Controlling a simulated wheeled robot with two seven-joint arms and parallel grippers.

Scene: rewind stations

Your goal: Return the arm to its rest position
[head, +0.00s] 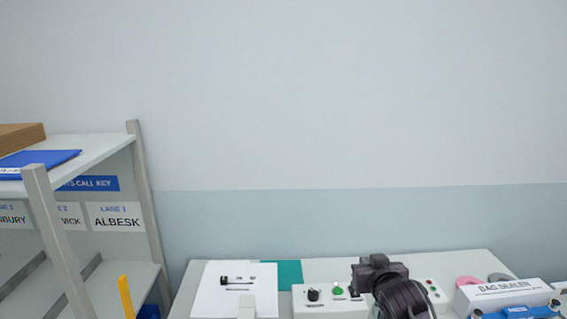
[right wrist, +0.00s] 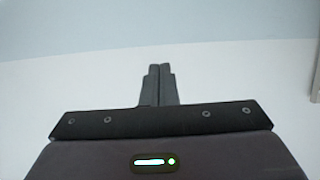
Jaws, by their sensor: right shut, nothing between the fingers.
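My right gripper (head: 376,268) is dark and shows in the lower right of the head view, in front of the white control box (head: 324,302) on the bench. Its fingers show in the right wrist view (right wrist: 158,72), pressed together with nothing between them. They point over a bare pale surface toward the wall. In the head view the gripper and its forearm hide part of the control box. My left gripper is in neither view.
A white bench (head: 205,268) holds a printed sheet (head: 218,300), a teal mat (head: 289,274), pink (head: 467,281) and grey (head: 500,278) rings and a bag sealer (head: 503,296). A shelf rack (head: 139,190) with lane labels stands left. The wall (head: 330,100) above is bare.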

